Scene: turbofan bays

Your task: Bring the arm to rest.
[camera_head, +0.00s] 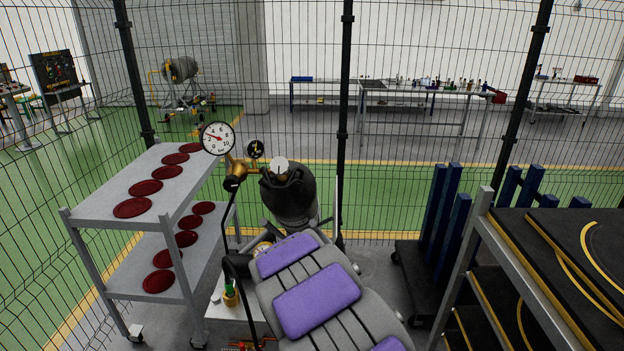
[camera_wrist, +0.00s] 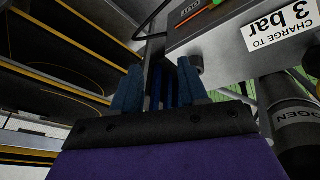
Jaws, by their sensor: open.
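My arm shows in the head view as grey segments with purple pads (camera_head: 317,299), rising from the bottom edge toward the middle. My gripper is not distinguishable there. In the wrist view my gripper (camera_wrist: 159,80) shows two blue fingers set apart on a dark bolted bar, with a purple surface below. It is open, and I see nothing held between the fingers. Dark blue upright shapes show behind the gap. A grey unit (camera_wrist: 225,40) with an upside-down sign reading "CHARGE TO 3 bar" is beyond the right finger.
A dark gas cylinder (camera_head: 290,197) with a round gauge (camera_head: 218,138) stands just beyond my arm. A grey trolley (camera_head: 80,215) with dark red discs is left. A black shelf rack (camera_head: 505,245) with yellow edging and blue posts (camera_head: 447,215) are right. Mesh fencing (camera_head: 400,120) crosses behind.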

